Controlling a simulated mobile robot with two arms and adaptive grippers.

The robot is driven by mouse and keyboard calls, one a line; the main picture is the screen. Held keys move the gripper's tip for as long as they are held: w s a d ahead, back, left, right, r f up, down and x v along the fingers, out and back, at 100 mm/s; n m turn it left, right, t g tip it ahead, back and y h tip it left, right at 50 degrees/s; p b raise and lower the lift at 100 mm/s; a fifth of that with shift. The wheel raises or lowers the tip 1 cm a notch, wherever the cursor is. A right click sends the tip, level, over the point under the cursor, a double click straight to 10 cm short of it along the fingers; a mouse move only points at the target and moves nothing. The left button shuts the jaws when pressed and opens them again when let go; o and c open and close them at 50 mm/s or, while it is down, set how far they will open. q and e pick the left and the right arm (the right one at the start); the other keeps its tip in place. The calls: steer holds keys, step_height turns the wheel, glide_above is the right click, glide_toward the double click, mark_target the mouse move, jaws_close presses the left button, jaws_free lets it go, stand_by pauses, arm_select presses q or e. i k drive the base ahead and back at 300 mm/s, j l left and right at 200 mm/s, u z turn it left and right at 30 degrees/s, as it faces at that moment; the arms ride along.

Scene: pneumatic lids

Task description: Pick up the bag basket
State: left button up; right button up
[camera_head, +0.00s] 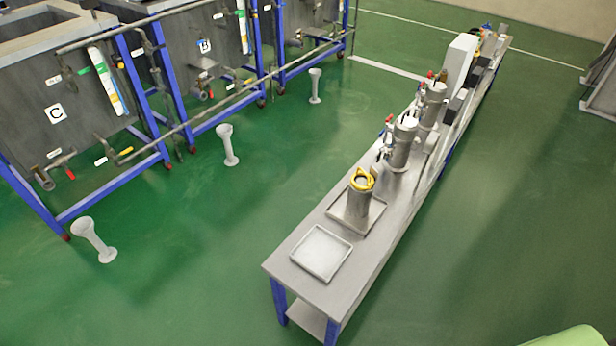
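A grey metal cylinder (357,207) with a yellow ring (362,179) on its top stands upright in a shallow square tray (336,215) on the long metal bench. It may be the bag basket or hold it; I cannot tell which from here. An empty square tray (321,253) lies at the bench's near end. Neither of my grippers is in view.
The narrow bench (388,213) runs away to the upper right. Two metal vessels (401,146) (432,104) and other equipment stand farther along it. Grey tanks (70,110) in blue frames stand at left. Several white floor posts (228,145) stand before them. Green floor is open around the bench.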

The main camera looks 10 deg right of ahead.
mark_target(358, 203)
steer(key=i+l+u, duration=0.15)
steer(key=l+u, duration=0.15)
steer(key=l, duration=0.75)
steer(key=l+u, duration=0.3)
steer(key=l, duration=0.75)
steer(key=k+l+u, duration=0.1)
steer(key=l+u, duration=0.25)
steer(key=l, duration=0.7)
